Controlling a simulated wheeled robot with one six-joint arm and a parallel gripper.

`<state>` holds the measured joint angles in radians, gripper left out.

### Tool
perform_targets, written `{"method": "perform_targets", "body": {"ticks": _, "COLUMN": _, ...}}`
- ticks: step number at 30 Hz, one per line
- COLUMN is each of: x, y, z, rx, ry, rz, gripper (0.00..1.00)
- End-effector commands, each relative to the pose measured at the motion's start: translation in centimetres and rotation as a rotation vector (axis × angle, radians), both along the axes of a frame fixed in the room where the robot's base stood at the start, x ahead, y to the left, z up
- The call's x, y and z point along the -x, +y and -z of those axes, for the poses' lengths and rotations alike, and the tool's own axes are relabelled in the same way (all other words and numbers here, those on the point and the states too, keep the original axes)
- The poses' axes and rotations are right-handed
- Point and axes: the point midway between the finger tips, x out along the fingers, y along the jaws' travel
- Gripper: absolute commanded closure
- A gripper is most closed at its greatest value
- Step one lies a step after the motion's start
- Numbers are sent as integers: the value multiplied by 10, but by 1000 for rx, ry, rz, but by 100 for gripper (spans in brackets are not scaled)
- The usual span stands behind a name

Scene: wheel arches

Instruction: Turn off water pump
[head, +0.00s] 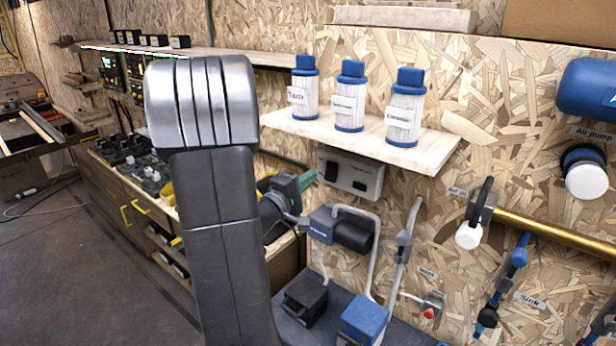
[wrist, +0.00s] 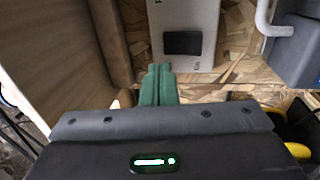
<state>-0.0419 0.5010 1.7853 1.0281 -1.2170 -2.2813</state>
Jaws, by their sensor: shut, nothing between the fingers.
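A pale grey control box (head: 352,174) is fixed to the chipboard wall under the shelf. In the wrist view the box (wrist: 166,52) has a dark square switch or panel (wrist: 182,43); its lettering is too small to read and its state cannot be told. My gripper (head: 311,178) has green fingers, shut and empty, close to the left end of the box. In the wrist view its fingertips (wrist: 158,68) appear just below and left of the dark square; contact cannot be told. The grey-blue pump (head: 322,222) with pipes is below the box.
Several blue-capped filter bottles (head: 350,97) stand on the wooden shelf (head: 420,152) above. A bent pale pipe (wrist: 262,18) is right of the box. A brass pipe (head: 550,229) and valves are further right. Open floor (head: 60,260) lies left.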

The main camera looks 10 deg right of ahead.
Motion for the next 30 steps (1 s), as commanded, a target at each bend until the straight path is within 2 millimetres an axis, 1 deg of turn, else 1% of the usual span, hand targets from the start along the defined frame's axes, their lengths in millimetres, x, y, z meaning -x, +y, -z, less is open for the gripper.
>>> {"method": "perform_targets", "body": {"ticks": 1, "x": 5, "y": 7, "z": 0, "rx": 1, "ry": -2, "rz": -3, "gripper": 100}}
{"method": "perform_targets", "body": {"ticks": 9, "x": 32, "y": 42, "z": -7, "rx": 0, "ry": -2, "rz": -3, "gripper": 100}}
{"method": "perform_targets", "body": {"ticks": 15, "x": 47, "y": 60, "z": -10, "rx": 1, "ry": -1, "rz": -1, "gripper": 100}}
{"method": "perform_targets", "body": {"ticks": 21, "x": 51, "y": 65, "z": -11, "rx": 1, "ry": -1, "rz": 1, "gripper": 100}}
{"method": "perform_targets", "body": {"ticks": 30, "x": 51, "y": 65, "z": -11, "rx": 1, "ry": 0, "rz": 1, "gripper": 100}}
